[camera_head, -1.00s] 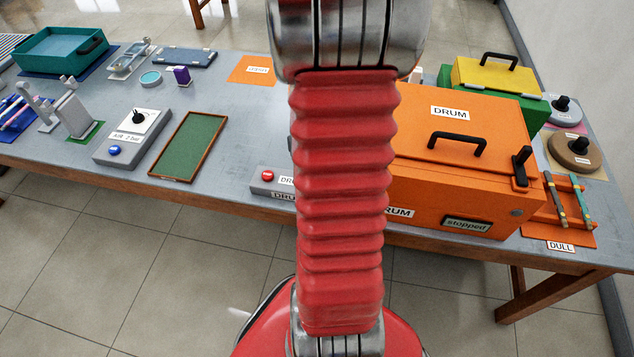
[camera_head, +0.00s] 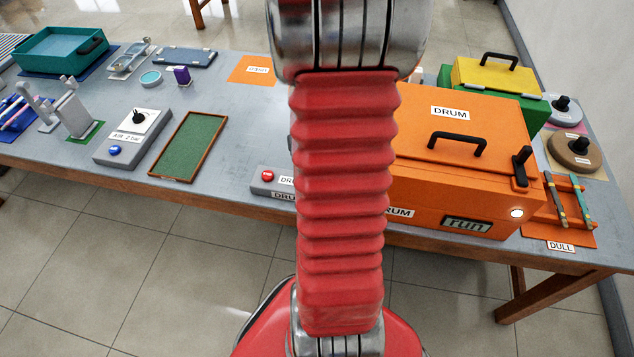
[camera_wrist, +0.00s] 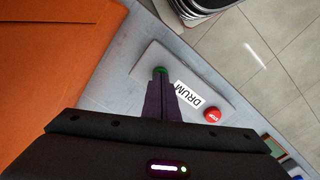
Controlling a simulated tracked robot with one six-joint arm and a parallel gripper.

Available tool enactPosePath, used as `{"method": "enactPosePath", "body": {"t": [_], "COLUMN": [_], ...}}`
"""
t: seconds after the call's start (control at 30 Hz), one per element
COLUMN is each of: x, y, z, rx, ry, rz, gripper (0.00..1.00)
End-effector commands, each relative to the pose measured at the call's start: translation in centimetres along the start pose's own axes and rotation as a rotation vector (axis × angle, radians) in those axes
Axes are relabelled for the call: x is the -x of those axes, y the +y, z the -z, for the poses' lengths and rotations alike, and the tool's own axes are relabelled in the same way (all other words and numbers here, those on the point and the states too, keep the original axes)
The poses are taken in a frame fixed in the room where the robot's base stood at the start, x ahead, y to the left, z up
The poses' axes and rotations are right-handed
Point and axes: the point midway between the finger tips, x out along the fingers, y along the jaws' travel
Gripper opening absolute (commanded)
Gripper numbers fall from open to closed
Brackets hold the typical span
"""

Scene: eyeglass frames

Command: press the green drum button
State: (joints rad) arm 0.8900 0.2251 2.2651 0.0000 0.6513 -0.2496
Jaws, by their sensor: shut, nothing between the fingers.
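The green drum button (camera_wrist: 160,70) shows at the tip of my gripper in the wrist view. It sits on a grey control box (camera_wrist: 146,60) with a DRUM label and a red stop button (camera_wrist: 212,115). My gripper (camera_wrist: 160,80) is shut and empty, its fingertips at the green button; I cannot tell whether they still touch it. In the head view my arm hides the green button and gripper, while the red stop button (camera_head: 267,175) shows. The orange drum machine (camera_head: 415,185) stands right of the box. Its display (camera_head: 466,225) reads "run", and a lamp (camera_head: 516,213) beside it is lit white.
An empty green tray (camera_head: 188,146) and an air control box (camera_head: 132,138) lie to the left on the table. A yellow-lidded green box (camera_head: 490,80) and brown disc (camera_head: 574,150) stand at the right. Bare table (camera_head: 235,125) lies between tray and control box.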

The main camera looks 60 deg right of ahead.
Motion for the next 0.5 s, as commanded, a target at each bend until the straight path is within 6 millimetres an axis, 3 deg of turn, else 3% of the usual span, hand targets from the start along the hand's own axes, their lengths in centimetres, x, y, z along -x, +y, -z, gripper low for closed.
{"method": "enactPosePath", "body": {"t": [0.5], "x": [2.6], "y": [0.0], "z": [0.0], "rx": [0.000], "ry": [0.002], "rz": [0.000], "gripper": [0.00]}}
